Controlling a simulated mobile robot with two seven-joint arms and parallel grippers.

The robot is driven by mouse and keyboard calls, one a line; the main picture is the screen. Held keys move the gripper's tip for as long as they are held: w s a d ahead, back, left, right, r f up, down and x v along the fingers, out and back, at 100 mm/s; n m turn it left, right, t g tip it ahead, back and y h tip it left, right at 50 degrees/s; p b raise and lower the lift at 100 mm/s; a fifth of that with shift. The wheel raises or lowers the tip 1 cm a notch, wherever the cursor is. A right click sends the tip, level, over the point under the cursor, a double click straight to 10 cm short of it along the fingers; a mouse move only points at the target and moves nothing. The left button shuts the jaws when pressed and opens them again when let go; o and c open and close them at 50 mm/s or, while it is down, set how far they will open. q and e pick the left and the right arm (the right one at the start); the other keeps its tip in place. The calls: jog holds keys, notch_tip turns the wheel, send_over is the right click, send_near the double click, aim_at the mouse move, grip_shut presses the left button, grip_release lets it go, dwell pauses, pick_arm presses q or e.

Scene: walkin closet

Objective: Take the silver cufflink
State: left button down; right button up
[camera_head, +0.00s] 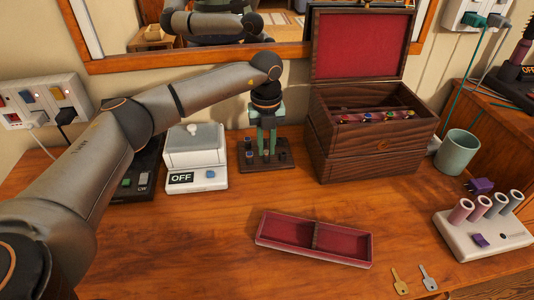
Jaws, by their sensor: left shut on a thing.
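My left gripper (267,150) reaches down over a small dark wooden stand (252,167) at the back middle of the dresser. Its greenish fingers point straight down and are shut on a small piece at the stand. The fingers hide most of that piece, so I cannot tell its colour or whether it is the silver cufflink. Several other small pieces sit on the stand around the fingertips, including one at the front left (249,156). My right gripper is not in view.
An open two-compartment red-lined tray (314,238) lies empty in front. An open wooden jewellery box (368,155) stands right of the stand, a white box with an OFF label (196,160) left. Two keys (400,281), a cup (457,152) and a roller holder (485,235) are at right.

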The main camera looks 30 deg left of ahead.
aim_at(267, 152)
pick_arm(q)
jog(key=shift+r, duration=0.25)
jog(key=shift+r+p, duration=1.35)
jog(key=shift+r, duration=0.05)
jog(key=shift+r+p, duration=1.05)
jog(key=shift+r, duration=0.2)
jog(key=shift+r, duration=0.15)
